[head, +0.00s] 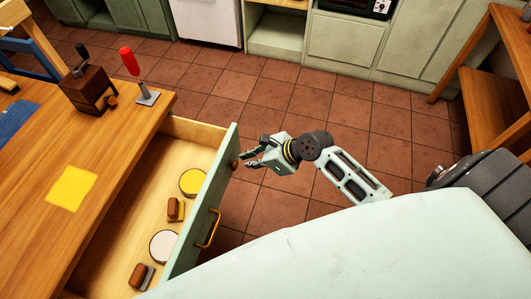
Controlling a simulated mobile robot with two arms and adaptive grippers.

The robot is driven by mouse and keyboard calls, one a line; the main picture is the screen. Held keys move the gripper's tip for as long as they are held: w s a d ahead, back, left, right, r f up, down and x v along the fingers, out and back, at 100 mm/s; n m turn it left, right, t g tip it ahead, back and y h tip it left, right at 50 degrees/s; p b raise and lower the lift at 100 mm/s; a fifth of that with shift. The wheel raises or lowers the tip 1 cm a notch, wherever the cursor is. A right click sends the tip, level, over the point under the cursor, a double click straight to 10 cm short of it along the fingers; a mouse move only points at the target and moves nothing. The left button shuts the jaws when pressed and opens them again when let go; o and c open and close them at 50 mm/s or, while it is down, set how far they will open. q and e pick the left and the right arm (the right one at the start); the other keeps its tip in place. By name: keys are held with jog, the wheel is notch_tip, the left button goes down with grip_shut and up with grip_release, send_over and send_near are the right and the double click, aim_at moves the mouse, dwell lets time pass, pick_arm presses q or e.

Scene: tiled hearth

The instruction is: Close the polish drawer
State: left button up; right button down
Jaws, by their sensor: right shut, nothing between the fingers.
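The polish drawer (150,167) stands open below the wooden worktop, with a pale green front (222,180) and a brass handle (208,228). Inside lie a yellow round tin (192,182), a white round tin (163,246) and two small brushes, one with a yellow part (175,209) and one grey and brown (141,276). My left gripper is not in view.
On the worktop (110,165) are a dark wooden grinder-like box (88,90), a red-handled tool on a grey base (136,75), a yellow square (72,187) and a blue mat (15,118). Tiled floor (290,95) lies open beyond. A wooden shelf (487,105) stands right.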

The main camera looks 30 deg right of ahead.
jog(key=shift+w+a, duration=0.6)
jog(key=shift+a, duration=0.05)
